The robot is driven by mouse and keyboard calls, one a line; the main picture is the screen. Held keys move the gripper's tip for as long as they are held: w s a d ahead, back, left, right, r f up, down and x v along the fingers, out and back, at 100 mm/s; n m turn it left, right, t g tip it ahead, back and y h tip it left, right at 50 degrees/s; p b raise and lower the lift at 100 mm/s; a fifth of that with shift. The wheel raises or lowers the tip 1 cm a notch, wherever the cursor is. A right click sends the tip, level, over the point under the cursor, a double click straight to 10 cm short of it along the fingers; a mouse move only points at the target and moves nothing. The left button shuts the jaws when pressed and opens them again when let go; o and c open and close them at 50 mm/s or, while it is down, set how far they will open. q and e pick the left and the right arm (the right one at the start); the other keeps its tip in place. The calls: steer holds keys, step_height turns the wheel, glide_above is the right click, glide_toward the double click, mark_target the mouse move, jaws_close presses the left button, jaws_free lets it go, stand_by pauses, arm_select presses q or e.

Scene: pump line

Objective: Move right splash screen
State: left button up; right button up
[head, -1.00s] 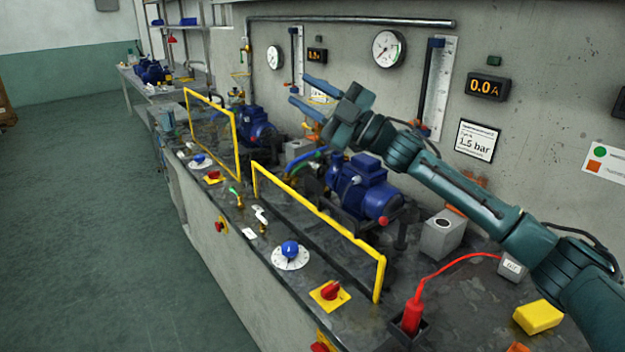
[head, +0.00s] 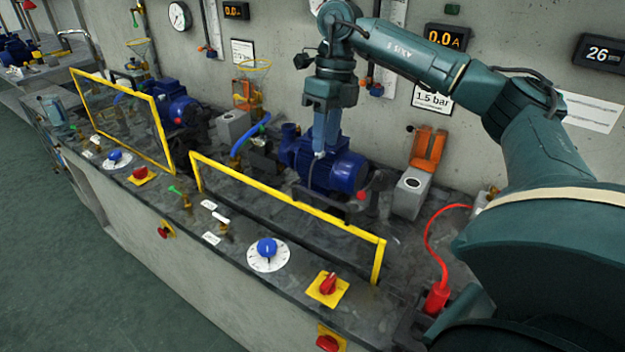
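The right splash screen (head: 290,207) is a clear panel in a yellow frame. It stands upright along the front of the bench, before the nearer blue pump (head: 335,170). My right gripper (head: 322,153) points down behind the screen, in front of the pump's body as I see it, apart from the yellow frame. Its blue fingers overlap from this side, so their gap does not show. I see nothing held in it. My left gripper is not in view.
A second yellow-framed screen (head: 160,130) stands further left. A blue knob (head: 267,248), a red switch (head: 328,284) and small valves line the bench's front edge. A grey block (head: 411,192) and a red plug (head: 437,298) are at the right. The floor at left is clear.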

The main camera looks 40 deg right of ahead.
steer(key=f, duration=0.3)
steer(key=a+f, duration=0.1)
steer(key=f, duration=0.3)
steer(key=a+f, duration=0.1)
steer(key=f, duration=0.2)
steer(key=shift+s+f+p, duration=0.25)
steer(key=shift+p, duration=0.15)
steer(key=shift+c, duration=0.5)
jaws_close()
